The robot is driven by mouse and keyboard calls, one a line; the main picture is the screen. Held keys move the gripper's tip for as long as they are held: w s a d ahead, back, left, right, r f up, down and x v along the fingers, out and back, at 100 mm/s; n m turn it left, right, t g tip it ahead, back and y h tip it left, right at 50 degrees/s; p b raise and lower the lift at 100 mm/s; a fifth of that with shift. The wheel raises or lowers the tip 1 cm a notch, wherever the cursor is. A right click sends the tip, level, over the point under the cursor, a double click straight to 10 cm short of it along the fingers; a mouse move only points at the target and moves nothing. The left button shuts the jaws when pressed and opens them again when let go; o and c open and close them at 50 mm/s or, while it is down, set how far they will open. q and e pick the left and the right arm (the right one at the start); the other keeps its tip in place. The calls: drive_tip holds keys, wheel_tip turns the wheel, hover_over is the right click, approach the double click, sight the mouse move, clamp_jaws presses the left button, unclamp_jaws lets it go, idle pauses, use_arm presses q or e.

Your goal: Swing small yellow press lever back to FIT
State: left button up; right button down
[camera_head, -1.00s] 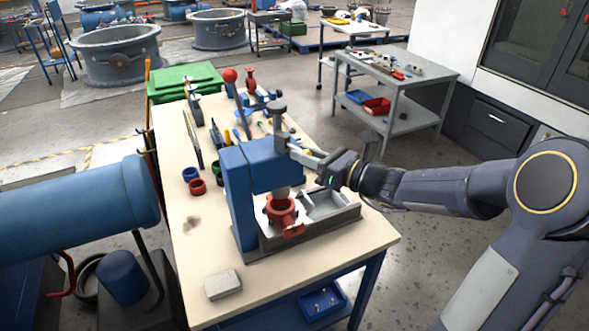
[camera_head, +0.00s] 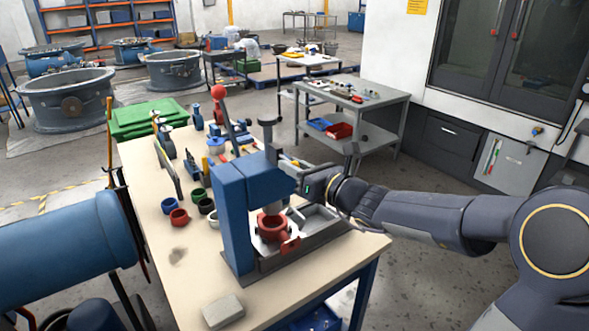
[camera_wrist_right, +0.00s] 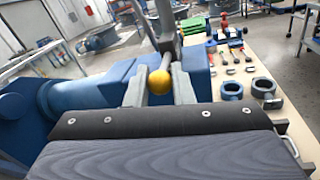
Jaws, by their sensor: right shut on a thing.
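The blue press (camera_head: 234,208) stands on the workbench, with a red ring-shaped part (camera_head: 271,228) under its ram. The lever's small yellow ball knob (camera_wrist_right: 160,82) sits between the fingers of my right gripper (camera_wrist_right: 160,88) in the right wrist view. My right gripper (camera_head: 302,184) is shut on this knob, just right of the press head in the head view. There the knob is hidden by the fingers. No FIT mark is readable. My left gripper is not in view.
The workbench (camera_head: 150,269) carries a grey block (camera_head: 223,311) at its front and small blue, red and green rings at its left. A red-knobbed lever (camera_head: 218,92) stands behind the press. A large blue cylinder (camera_head: 60,232) lies close on the left. A grey cart (camera_head: 383,101) stands behind.

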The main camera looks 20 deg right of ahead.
drive_tip(key=shift+r, duration=0.1)
drive_tip(key=c, duration=1.3)
unclamp_jaws()
drive_tip(key=shift+a, duration=0.1)
drive_tip(key=shift+s+d, duration=0.2)
drive_tip(key=shift+s, duration=0.05)
drive_tip(key=v, duration=0.7)
drive_tip(key=shift+b, duration=0.3)
drive_tip(key=shift+s, duration=0.1)
